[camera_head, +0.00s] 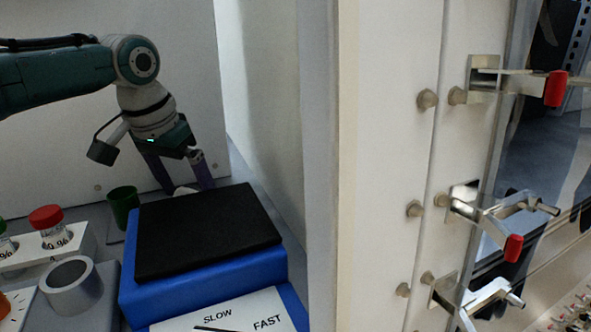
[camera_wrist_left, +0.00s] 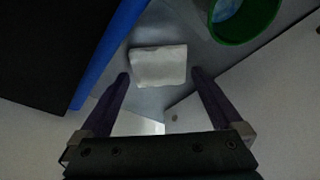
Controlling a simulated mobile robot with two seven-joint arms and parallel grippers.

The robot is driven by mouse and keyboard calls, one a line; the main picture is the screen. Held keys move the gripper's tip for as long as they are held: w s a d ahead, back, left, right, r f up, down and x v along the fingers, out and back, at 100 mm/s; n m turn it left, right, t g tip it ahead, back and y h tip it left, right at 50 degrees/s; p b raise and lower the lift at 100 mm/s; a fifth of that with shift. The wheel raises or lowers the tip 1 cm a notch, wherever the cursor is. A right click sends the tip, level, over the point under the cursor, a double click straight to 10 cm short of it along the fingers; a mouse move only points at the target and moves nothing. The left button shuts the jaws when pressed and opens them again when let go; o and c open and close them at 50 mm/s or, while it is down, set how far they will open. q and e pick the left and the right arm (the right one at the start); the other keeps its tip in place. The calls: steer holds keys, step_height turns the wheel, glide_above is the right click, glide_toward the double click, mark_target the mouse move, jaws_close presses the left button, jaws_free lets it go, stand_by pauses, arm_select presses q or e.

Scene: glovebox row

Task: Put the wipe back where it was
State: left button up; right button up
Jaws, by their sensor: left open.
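The wipe is a small white folded pad (camera_wrist_left: 158,66) lying on the grey surface between the blue box and the green cup. In the head view only a sliver of it (camera_head: 184,190) shows behind the box. My left gripper (camera_head: 184,188) points down behind the box, and its purple fingers are open. In the left wrist view the open fingertips (camera_wrist_left: 160,75) stand to either side of the wipe, apart from it. The green cup (camera_head: 124,208) stands left of the gripper; in the left wrist view it (camera_wrist_left: 245,30) holds something pale bluish. My right gripper is not in view.
The blue box with a black top (camera_head: 205,232) stands in front of the gripper, beside a SLOW/FAST label (camera_head: 240,315). A red-capped vial (camera_head: 47,219) in a white rack and a grey ring (camera_head: 70,285) are at left. Red-tipped latches (camera_head: 556,88) line the right.

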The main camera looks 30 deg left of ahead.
arm_select(q)
steer(key=p+v, duration=0.2)
steer(key=v, duration=1)
steer(key=shift+r+p, duration=0.2)
steer(key=shift+p, duration=0.15)
